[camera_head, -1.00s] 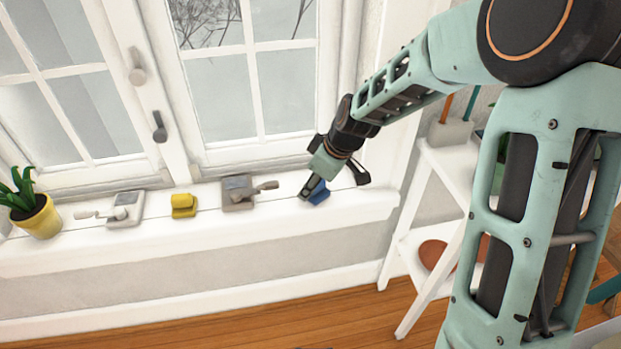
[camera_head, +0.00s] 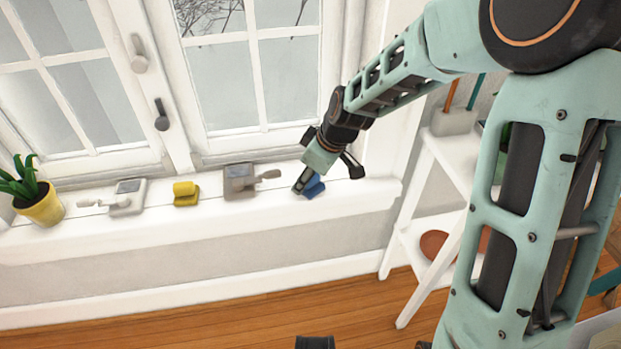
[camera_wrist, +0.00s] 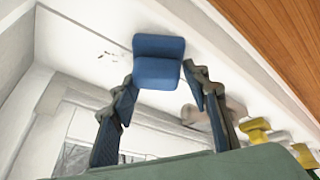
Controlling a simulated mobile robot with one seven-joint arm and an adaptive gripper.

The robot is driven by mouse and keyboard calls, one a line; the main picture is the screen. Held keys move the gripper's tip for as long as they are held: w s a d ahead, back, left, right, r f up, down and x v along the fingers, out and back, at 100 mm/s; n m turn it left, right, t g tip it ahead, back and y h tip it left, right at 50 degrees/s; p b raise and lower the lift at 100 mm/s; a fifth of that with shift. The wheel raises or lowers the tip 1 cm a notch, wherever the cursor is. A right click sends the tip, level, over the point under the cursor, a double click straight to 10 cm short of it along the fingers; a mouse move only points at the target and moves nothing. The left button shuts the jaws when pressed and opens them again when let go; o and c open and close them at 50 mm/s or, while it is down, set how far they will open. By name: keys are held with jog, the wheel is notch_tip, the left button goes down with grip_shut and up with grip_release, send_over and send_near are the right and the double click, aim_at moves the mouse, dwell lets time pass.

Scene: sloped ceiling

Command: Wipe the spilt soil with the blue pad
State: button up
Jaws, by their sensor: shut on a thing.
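The blue pad (camera_head: 314,187) is on or just above the white windowsill, toward its right end. My gripper (camera_head: 304,182) reaches down to it from above, tilted. In the wrist view the same blue pad (camera_wrist: 158,60) shows at the fingertips of my gripper (camera_wrist: 160,88), which is shut on it. Small dark soil specks (camera_wrist: 107,54) lie on the white sill to the left of the pad in the wrist view, apart from it. The soil cannot be made out in the head view. Whether the pad touches the sill is unclear.
A white shelf (camera_head: 418,240) stands at the right.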

jog(key=shift+w+a+r, duration=0.1)
jog(key=shift+w+a, duration=0.1)
jog(key=shift+w, duration=0.65)
jog(key=shift+w+a+f, duration=0.1)
jog(key=shift+w+a, duration=0.1)
jog(key=shift+w, duration=0.6)
jog(key=shift+w+a+r, duration=0.1)
jog(key=shift+w+a, duration=0.1)
jog(key=shift+w, duration=0.65)
jog(key=shift+w+a+p, duration=0.2)
jog(key=shift+w, duration=0.4)
jog(key=shift+w+a+p, duration=0.2)
jog(key=shift+w, duration=0.4)
jog(key=shift+w+r, duration=0.15)
jog(key=shift+w, duration=0.4)
jog(key=shift+a, duration=0.1)
jog(key=shift+w+r+p, duration=0.15)
jog(key=shift+r+p, duration=0.6)
jog(key=shift+r, duration=0.1)
notch_tip(320, 180, up, 3)
jog(key=shift+f+p, duration=0.15)
jog(key=shift+p, duration=0.75)
jog(key=shift+r+p, duration=0.55)
jog(key=shift+r, duration=0.15)
jog(key=shift+c, duration=0.2)
